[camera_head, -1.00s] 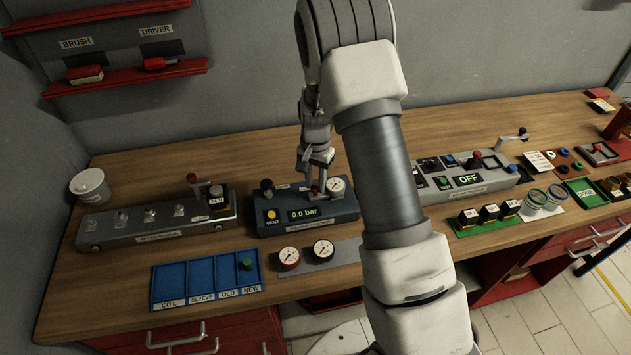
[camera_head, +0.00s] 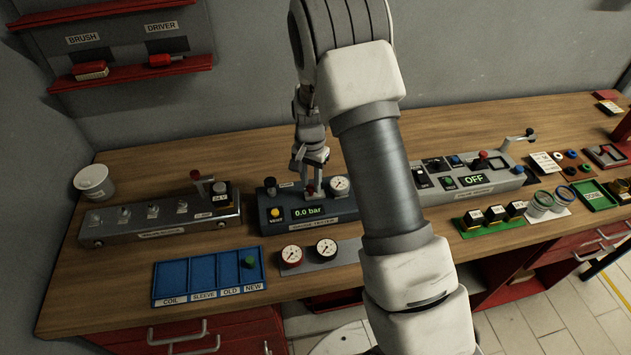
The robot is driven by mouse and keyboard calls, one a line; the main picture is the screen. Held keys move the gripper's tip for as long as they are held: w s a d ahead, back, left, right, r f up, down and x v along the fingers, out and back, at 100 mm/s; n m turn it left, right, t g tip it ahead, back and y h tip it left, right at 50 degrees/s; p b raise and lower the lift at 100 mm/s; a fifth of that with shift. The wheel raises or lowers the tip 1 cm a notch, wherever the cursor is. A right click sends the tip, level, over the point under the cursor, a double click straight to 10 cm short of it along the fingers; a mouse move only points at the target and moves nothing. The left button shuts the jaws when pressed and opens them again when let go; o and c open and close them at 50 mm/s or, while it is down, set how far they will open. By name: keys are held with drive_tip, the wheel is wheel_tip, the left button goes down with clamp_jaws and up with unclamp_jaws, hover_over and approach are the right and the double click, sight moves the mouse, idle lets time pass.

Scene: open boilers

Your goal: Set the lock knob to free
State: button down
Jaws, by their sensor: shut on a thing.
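The grey-blue test box (camera_head: 335,213) stands mid-bench with a display reading 0.0 bar.
A grey valve rail (camera_head: 155,224) with a red-topped lever stands left. A blue divided tray (camera_head: 205,276) and two loose gauges (camera_head: 291,255) lie in front. Another grey unit (camera_head: 470,182) showing OFF stands right, partly behind my arm.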

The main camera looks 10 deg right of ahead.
sight(309, 187)
drive_tip(key=shift+a, duration=0.25)
drive_tip(key=c, duration=0.9)
unclamp_jaws()
drive_tip(key=shift+r, duration=0.25)
wheel_tip(309, 187, up, 17)
drive_tip(key=b, duration=0.1)
drive_tip(key=shift+b, duration=0.35)
